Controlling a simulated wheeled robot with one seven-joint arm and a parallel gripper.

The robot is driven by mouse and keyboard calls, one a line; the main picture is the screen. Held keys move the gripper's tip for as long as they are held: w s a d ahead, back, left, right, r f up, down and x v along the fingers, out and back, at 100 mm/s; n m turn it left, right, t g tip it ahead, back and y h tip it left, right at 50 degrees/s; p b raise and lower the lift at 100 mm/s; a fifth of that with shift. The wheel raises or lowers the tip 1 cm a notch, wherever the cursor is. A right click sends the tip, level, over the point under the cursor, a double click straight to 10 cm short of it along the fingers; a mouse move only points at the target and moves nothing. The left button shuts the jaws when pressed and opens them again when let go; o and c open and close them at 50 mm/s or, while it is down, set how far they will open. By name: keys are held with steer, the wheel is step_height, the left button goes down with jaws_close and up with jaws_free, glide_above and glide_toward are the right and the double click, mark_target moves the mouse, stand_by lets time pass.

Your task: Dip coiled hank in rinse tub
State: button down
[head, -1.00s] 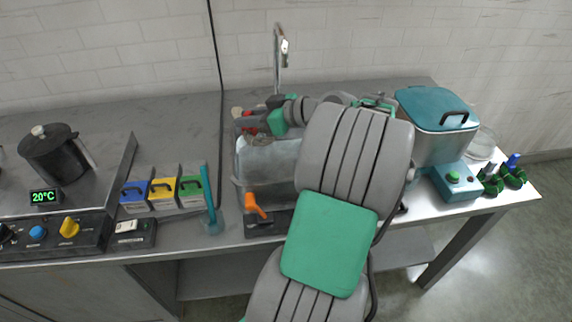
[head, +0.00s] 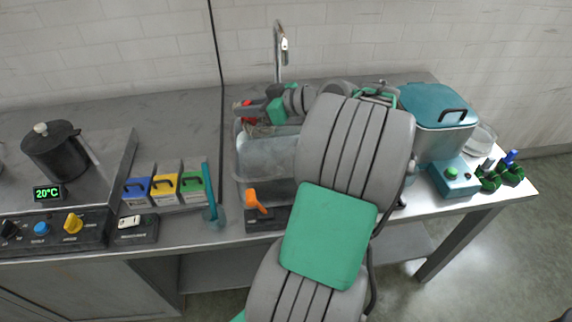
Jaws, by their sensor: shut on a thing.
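The rinse tub (head: 262,168) is a clear, grey-looking basin left of my arm, below the tap. My arm reaches over its right side and hides that part. My gripper (head: 252,118) is at the tub's back left corner, small and partly hidden by my wrist. It is shut on the coiled hank (head: 262,131), a small brownish bundle low at the back of the tub. I cannot tell whether the hank touches the water.
A tap (head: 281,50) stands behind the tub. An orange-handled lever (head: 256,201) is at its front. A teal-lidded pot (head: 438,125) and a teal box (head: 453,178) stand at right.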

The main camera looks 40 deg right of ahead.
stand_by(0.3)
steer(key=shift+r+p, duration=0.85)
steer(key=shift+r, duration=0.7)
